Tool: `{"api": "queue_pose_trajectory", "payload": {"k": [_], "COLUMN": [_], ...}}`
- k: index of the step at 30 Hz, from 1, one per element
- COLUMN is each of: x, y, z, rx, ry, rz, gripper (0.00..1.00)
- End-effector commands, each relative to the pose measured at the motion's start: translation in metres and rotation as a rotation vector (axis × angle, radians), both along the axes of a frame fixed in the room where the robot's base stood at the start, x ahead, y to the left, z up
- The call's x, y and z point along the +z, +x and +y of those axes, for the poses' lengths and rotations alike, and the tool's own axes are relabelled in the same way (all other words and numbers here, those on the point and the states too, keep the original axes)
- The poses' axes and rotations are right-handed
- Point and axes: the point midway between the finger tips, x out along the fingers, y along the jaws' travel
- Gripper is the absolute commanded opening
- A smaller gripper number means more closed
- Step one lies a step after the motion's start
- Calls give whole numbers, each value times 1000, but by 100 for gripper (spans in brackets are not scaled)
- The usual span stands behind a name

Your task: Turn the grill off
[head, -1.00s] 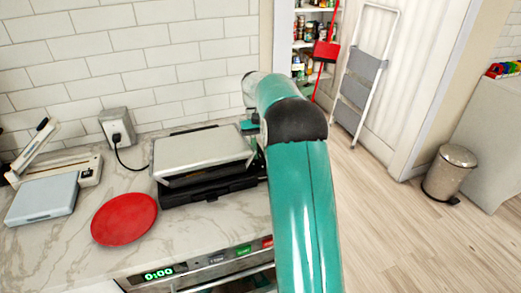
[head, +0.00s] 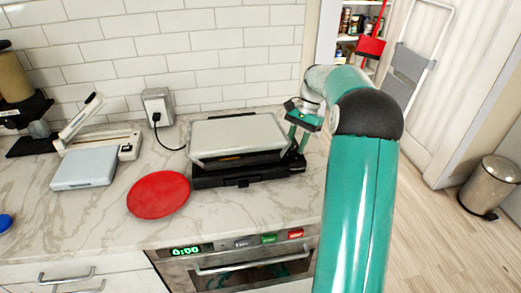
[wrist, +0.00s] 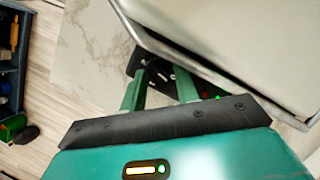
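The grill (head: 238,140) is a press with a silver lid over a black base on the counter. Its lid lies nearly flat, with a dark gap at the front. My gripper (head: 298,140) is at the grill's right side, pointing down. In the wrist view my gripper (wrist: 160,84) has its two green fingers apart, with a black part of the grill (wrist: 160,70) beyond and between them. That part carries small white marks and a red spot. A small green light (wrist: 217,97) shows by the lid's edge. I cannot tell whether the fingers touch the grill.
A red plate (head: 158,195) lies left of the grill, near a grey-blue scale (head: 84,169). The grill's cord runs to a wall outlet (head: 158,106). An oven (head: 245,268) showing 0:00 is below the counter. A trash can (head: 490,185) stands on the floor at right.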

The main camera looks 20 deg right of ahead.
Motion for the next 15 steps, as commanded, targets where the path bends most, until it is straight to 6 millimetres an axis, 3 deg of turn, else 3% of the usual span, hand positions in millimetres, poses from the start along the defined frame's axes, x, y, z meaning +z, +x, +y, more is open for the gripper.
{"api": "queue_pose_trajectory", "payload": {"k": [15], "x": [0], "y": [-11], "z": [-4], "rx": [-663], "ry": [0], "rz": [3], "gripper": [31]}}
